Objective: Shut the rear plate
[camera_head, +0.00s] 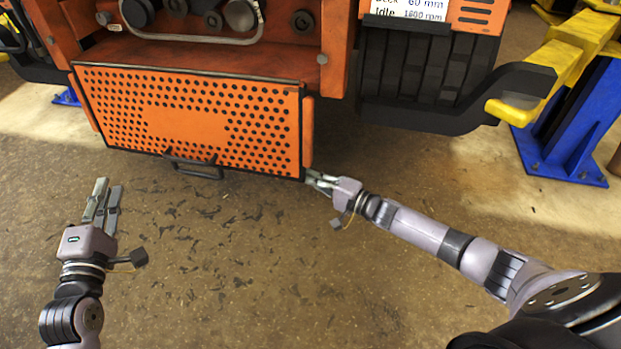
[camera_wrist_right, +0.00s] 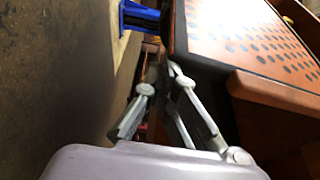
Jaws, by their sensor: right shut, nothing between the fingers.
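The rear plate (camera_head: 186,125) is an orange perforated panel with a dark rim and a black handle (camera_head: 193,165) at its lower edge. It hangs across the back of the orange mower, and a dark gap shows along its top edge. My right gripper (camera_head: 314,180) is shut and empty at the plate's lower right corner. In the right wrist view its fingertips (camera_wrist_right: 164,76) are close to the dark rim of the plate (camera_wrist_right: 245,35); I cannot tell whether they touch. My left gripper (camera_head: 105,198) is open and empty, above the floor, left of and below the handle.
An orange side post (camera_head: 308,130) stands just right of the plate. A black tyre (camera_head: 415,70) and a yellow lift arm (camera_head: 555,65) on a blue stand (camera_head: 570,135) are at the right. Dark clippings litter the floor (camera_head: 240,250) in front, which is otherwise clear.

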